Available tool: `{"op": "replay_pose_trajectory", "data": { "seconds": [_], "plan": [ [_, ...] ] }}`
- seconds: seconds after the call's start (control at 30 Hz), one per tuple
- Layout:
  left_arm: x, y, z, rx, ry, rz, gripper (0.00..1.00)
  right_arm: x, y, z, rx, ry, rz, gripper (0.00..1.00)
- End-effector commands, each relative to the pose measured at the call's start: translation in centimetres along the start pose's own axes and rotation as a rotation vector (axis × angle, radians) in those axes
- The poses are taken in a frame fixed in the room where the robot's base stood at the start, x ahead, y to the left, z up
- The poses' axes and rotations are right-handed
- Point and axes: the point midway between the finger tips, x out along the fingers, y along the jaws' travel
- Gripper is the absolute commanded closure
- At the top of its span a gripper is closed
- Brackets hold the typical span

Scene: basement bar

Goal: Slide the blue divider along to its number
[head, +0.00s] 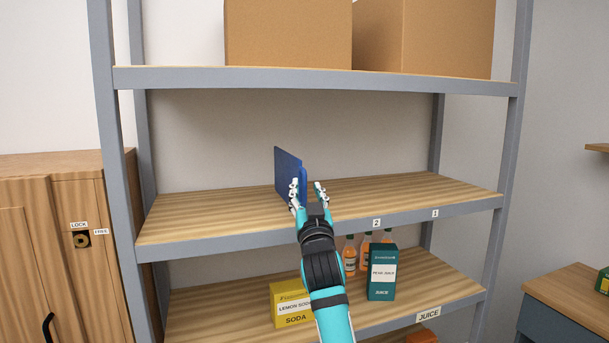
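The blue divider (286,170) is a thin upright panel standing on the middle shelf board (400,192), left of centre. My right gripper (308,188) reaches in from below. Its fingers are apart, and the divider's near edge appears to lie between them, close to the left finger. A gap shows between the divider and the right finger. Number tag 2 (376,223) is on the shelf's front edge, right of the gripper. The gripper hides the divider's lower near part. My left gripper is not in view.
The middle shelf is bare on both sides of the divider. Cardboard boxes (288,35) stand on the shelf above. Below are a yellow soda box (291,302), a teal juice box (382,272) and orange bottles (349,255). A grey post (507,150) bounds the right.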

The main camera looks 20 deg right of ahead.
Motion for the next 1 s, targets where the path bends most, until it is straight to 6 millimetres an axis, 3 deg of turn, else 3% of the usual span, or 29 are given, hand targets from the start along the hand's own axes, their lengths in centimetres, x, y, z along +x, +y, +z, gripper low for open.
{"op": "replay_pose_trajectory", "data": {
  "seconds": [0.1,0.23,0.63,0.9,1.0],
  "plan": [
    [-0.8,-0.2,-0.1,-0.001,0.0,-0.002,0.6,2.1,0.0,-0.2,-0.001,-0.001,0.0,0.66],
    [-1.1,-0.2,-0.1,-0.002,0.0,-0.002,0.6,3.4,-0.1,-0.1,0.001,-0.001,0.0,0.66],
    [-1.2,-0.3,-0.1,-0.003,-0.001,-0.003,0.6,3.9,-0.1,0.0,0.0,0.0,-0.001,0.66],
    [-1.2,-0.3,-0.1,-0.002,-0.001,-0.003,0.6,3.9,-0.1,0.1,0.0,0.0,-0.001,1.0],
    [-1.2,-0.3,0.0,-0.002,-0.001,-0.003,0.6,3.9,-0.1,0.1,0.0,0.0,-0.001,1.0]
  ]
}}
